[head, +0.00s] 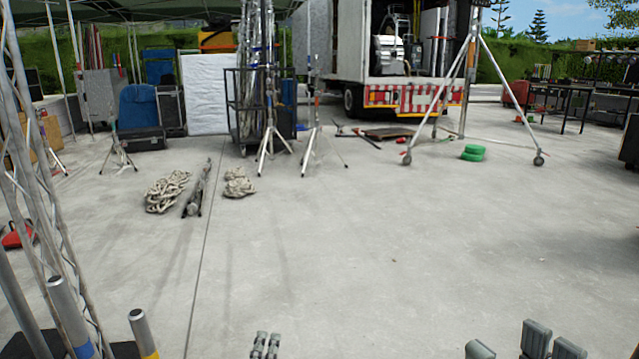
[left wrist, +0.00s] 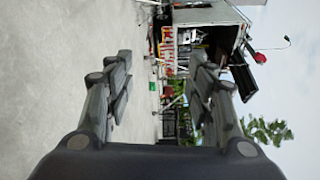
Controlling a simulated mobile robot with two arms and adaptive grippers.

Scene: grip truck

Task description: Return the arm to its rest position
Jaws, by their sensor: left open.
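My left gripper (head: 265,346) shows at the bottom edge of the head view, left of centre, with only its grey fingertips in frame. In the left wrist view my left gripper (left wrist: 162,72) has its two dark fingers well apart, with nothing between them. That view is turned on its side and looks out over the yard toward the truck. My right gripper (head: 528,346) shows at the bottom right of the head view as grey finger parts cut off by the frame edge. Its opening is not clear. Both arms are mostly out of view.
Metal truss and poles (head: 62,300) stand close at the lower left. Coiled rope (head: 167,191) lies on the concrete farther out. The middle floor is clear.

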